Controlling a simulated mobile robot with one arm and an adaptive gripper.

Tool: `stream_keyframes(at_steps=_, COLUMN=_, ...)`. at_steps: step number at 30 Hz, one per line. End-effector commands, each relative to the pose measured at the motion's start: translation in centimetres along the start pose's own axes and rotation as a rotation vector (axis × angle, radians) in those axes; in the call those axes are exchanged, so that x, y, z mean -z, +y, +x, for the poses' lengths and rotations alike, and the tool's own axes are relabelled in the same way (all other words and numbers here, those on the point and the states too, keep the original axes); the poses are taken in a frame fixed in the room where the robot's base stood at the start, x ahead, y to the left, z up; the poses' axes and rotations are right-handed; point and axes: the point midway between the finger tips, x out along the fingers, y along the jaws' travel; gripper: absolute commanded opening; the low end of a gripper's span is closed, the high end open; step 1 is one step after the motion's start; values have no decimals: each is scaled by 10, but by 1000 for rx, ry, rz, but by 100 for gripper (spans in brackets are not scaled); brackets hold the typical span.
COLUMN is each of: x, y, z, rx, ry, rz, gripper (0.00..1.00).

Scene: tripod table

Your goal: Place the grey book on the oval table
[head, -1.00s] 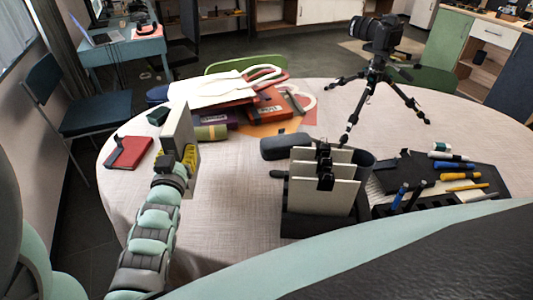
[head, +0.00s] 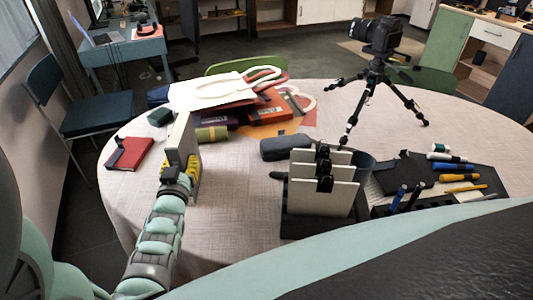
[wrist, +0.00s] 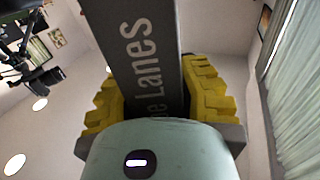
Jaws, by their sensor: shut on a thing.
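The grey book (head: 181,140) is upright in my gripper (head: 180,172), over the left part of the oval table (head: 235,190). Its spine faces the wrist camera, and part of the title, "Lanes", shows on the grey book there (wrist: 148,60). In the wrist view the yellow pads of my gripper (wrist: 160,100) press on both sides of the book. In the head view my gripper hides the book's lower end, so I cannot tell whether it touches the tabletop.
A red notebook (head: 130,153) lies left of the book. Stacked books and a white tote bag (head: 225,91) lie behind it. A file holder (head: 320,185), a glasses case (head: 286,146) and a camera tripod (head: 374,90) stand to the right. Bare cloth lies between the book and the file holder.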

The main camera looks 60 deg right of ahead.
Motion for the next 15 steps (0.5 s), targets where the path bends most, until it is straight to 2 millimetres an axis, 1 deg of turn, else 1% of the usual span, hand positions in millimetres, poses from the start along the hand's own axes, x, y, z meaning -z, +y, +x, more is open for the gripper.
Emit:
stream_keyframes(at_steps=1, x=2, y=2, z=1, rx=-4, ry=8, rz=0, gripper=0)
stream_keyframes(at_steps=4, x=-1, y=2, z=1, rx=-4, ry=7, rz=0, gripper=0)
stream_keyframes(at_steps=5, x=-2, y=1, z=1, rx=-4, ry=5, rz=0, gripper=34)
stream_keyframes(at_steps=6, x=-1, y=1, z=1, rx=-3, ry=5, rz=0, gripper=39)
stream_keyframes(at_steps=11, x=-2, y=1, z=0, rx=-2, ry=3, rz=0, gripper=55)
stream_keyframes(at_steps=15, x=-2, y=0, z=0, rx=-1, ry=1, rz=0, gripper=55)
